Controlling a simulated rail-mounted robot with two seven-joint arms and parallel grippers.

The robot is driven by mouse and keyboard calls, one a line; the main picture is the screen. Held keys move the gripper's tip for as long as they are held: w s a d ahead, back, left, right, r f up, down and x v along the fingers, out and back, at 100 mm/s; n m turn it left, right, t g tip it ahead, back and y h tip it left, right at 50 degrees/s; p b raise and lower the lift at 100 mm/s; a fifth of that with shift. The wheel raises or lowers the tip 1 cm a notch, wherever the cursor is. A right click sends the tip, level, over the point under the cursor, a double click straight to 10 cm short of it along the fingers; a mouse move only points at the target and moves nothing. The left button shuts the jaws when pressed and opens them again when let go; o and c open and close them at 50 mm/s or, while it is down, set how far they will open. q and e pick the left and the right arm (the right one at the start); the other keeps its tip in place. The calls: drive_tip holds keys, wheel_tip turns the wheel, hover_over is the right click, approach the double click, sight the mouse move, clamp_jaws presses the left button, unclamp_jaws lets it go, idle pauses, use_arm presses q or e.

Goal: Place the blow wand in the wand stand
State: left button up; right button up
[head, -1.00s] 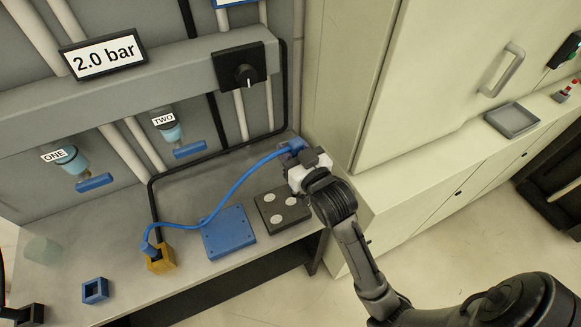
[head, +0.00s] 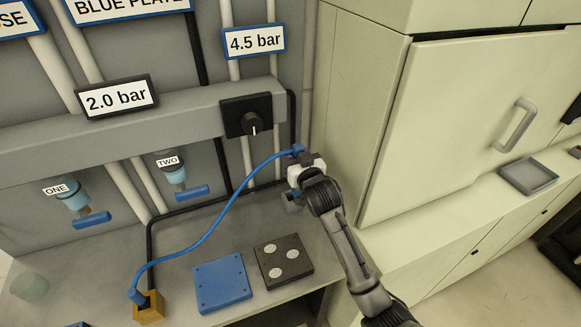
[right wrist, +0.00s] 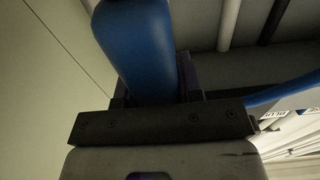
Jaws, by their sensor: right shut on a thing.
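My right gripper (head: 298,180) is shut on the blue blow wand (head: 298,149) and holds it above the back right of the bench, beside the cabinet. In the right wrist view the wand's thick blue body (right wrist: 138,50) rises from between the jaws (right wrist: 160,100); its far end is cut off. A blue hose (head: 205,237) runs from the wand down to a blue fitting (head: 137,295) at a yellow open block (head: 149,311). I cannot tell for certain which block is the wand stand. A small blue block (head: 77,325) barely shows at the bottom edge. My left gripper is out of view.
A blue plate (head: 222,282) and a dark plate with white discs (head: 284,261) lie on the bench (head: 190,275). A pale cabinet (head: 400,150) stands close at right.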

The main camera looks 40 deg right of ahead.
drive_tip(key=w+d+f+b, duration=0.1)
drive_tip(key=w+f, duration=0.2)
drive_tip(key=f, duration=0.4)
drive_tip(key=shift+w, duration=0.3)
drive_tip(key=shift+f+b, duration=0.15)
drive_tip(key=shift+b, duration=0.15)
drive_tip(key=o, duration=1)
